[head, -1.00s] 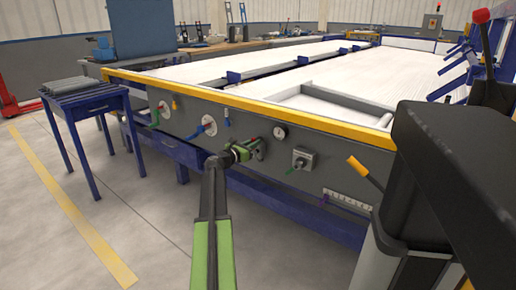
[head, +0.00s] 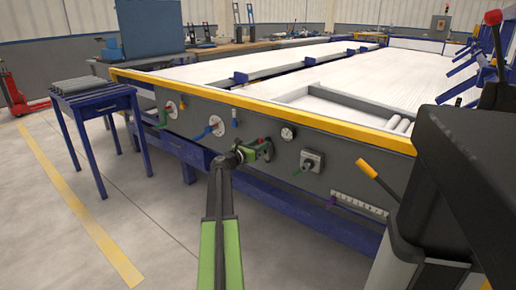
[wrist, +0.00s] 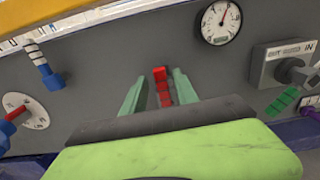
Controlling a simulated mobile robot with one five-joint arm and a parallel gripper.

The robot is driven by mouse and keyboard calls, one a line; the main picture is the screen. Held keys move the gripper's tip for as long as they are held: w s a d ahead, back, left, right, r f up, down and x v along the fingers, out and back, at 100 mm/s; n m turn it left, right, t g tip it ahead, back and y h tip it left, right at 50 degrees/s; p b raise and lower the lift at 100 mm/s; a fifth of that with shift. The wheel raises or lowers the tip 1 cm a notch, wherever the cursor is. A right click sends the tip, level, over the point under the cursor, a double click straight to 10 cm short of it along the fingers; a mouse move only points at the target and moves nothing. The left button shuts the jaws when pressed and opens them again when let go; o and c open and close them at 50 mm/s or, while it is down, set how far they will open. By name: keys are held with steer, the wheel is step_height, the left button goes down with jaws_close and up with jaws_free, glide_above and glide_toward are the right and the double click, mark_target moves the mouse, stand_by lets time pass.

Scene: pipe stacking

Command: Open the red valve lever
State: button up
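The red valve lever (wrist: 161,84) shows in the wrist view as a short, segmented red handle on the grey machine panel. My gripper (wrist: 158,80) is open, with one green finger on each side of the lever. Small gaps show between the fingers and the lever, so it does not look gripped. In the head view my gripper (head: 262,149) is at the front panel, left of and below the round gauge. The red lever cannot be made out there; the gripper seems to cover it.
A pressure gauge (wrist: 221,22) and a grey switch box (wrist: 281,62) with a green lever (wrist: 283,101) are to the right. A blue fitting (wrist: 52,78) and a round dial (wrist: 28,112) are to the left. A blue side table (head: 95,104) holds grey pipes (head: 85,83).

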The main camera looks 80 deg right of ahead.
steer(key=v, duration=1.7)
steer(key=shift+a, duration=0.25)
